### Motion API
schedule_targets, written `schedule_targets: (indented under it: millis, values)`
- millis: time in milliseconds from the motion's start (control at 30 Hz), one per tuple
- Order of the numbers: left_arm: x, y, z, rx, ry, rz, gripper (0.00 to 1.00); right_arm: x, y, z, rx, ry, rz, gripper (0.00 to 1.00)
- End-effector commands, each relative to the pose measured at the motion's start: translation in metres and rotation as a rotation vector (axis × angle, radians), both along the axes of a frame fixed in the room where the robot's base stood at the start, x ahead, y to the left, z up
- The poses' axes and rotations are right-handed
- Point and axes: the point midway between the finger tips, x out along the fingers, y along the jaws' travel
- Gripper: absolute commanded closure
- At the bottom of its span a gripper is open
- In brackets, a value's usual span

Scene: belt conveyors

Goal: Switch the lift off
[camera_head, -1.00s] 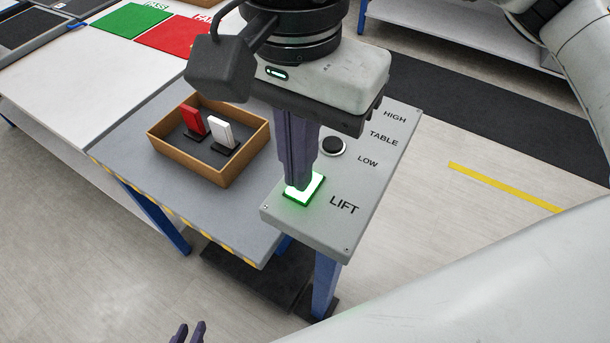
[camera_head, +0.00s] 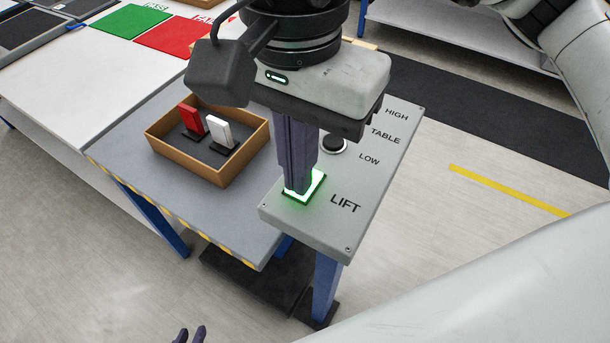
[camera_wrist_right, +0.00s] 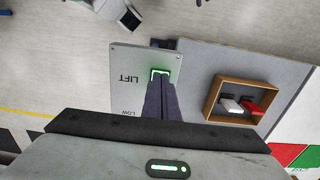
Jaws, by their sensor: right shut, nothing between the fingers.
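The lift switch (camera_head: 317,185) is a square button glowing green on the grey control panel (camera_head: 300,228), beside the word LIFT. My right gripper (camera_head: 298,190) points down with its fingers shut and empty, its tips at the button and covering part of it. I cannot tell whether the button is pressed in. In the right wrist view the lit button (camera_wrist_right: 160,72) shows just past the fingertips (camera_wrist_right: 160,82). My left gripper (camera_head: 190,335) shows only its two fingertips at the bottom edge, a little apart, with nothing between them.
A round black knob (camera_head: 335,144) sits on the panel near HIGH, TABLE and LOW. A brown tray (camera_head: 222,178) with a red and a white piece stands left of the panel. Green (camera_head: 130,21) and red (camera_head: 178,37) mats lie on the white table behind.

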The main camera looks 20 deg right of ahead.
Motion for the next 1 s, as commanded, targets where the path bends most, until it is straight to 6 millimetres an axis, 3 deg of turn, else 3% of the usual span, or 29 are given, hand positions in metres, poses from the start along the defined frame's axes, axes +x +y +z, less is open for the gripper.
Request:
schedule_targets:
  millis: [333,1000]
  values:
    - [0.000,0.000,0.003,0.000,-0.001,0.001,0.78,0.000,0.000,0.004,-0.001,-0.001,-0.001,1.00]
    - [0.001,0.001,0.035,0.000,-0.005,0.002,0.78,0.000,0.000,0.059,-0.001,-0.001,-0.001,1.00]
